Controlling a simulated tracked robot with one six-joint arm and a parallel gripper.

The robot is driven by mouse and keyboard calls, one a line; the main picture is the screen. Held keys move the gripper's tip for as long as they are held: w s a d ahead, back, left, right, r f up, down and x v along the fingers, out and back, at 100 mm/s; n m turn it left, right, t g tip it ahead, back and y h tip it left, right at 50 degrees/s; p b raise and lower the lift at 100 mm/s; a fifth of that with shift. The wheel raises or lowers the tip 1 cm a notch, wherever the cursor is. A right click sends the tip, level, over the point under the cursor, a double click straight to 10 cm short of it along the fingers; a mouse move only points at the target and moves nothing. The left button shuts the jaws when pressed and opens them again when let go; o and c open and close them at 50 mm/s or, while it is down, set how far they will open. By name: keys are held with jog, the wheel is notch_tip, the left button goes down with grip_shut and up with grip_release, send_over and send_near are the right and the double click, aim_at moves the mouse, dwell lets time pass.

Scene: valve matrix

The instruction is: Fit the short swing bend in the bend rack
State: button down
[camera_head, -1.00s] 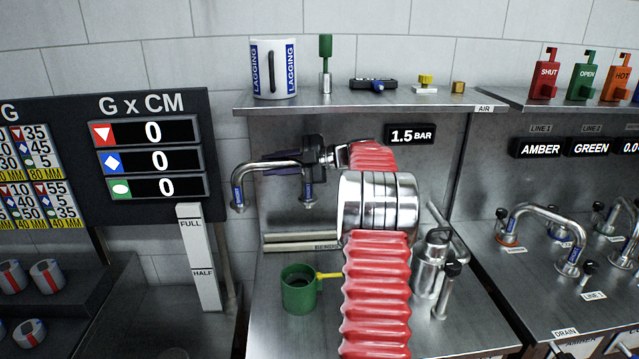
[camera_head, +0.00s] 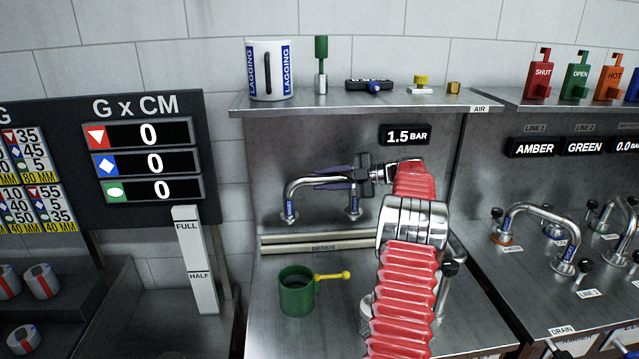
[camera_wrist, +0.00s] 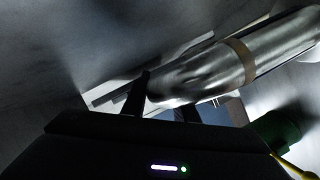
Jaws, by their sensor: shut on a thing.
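The short swing bend (camera_head: 318,181) is a chrome U-shaped pipe with blue-and-white labels near its two downward ends. My gripper (camera_head: 330,178), with dark fingers, is shut on its upper run. The bend hangs legs down, roughly upright. The bend rack (camera_head: 290,240) is a pair of pale rails marked BENDS at the back of the bench. In the head view the bend's ends show just above the rails, with a small gap; depth is hard to judge. In the wrist view a shiny tube (camera_wrist: 205,75) with a tan band lies at my dark fingers (camera_wrist: 163,98).
A green mug (camera_head: 297,292) with a yellow handle stands in front of the rack. My red-sleeved arm hides the bench's right part and most of a metal canister. A shelf (camera_head: 345,104) overhangs above. Fitted bends (camera_head: 545,215) stand on the right bench.

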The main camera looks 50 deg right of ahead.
jog(key=shift+s+f, duration=0.1)
jog(key=shift+f, duration=4.35)
jog(key=c, duration=1.3)
grip_release()
jog(key=shift+c, duration=0.2)
jog(key=shift+f, duration=0.1)
jog(key=shift+s+d, duration=0.1)
jog(key=v, duration=1.3)
jog(key=shift+s+r, duration=0.2)
jog(key=shift+s, duration=0.05)
jog(key=shift+d, duration=0.1)
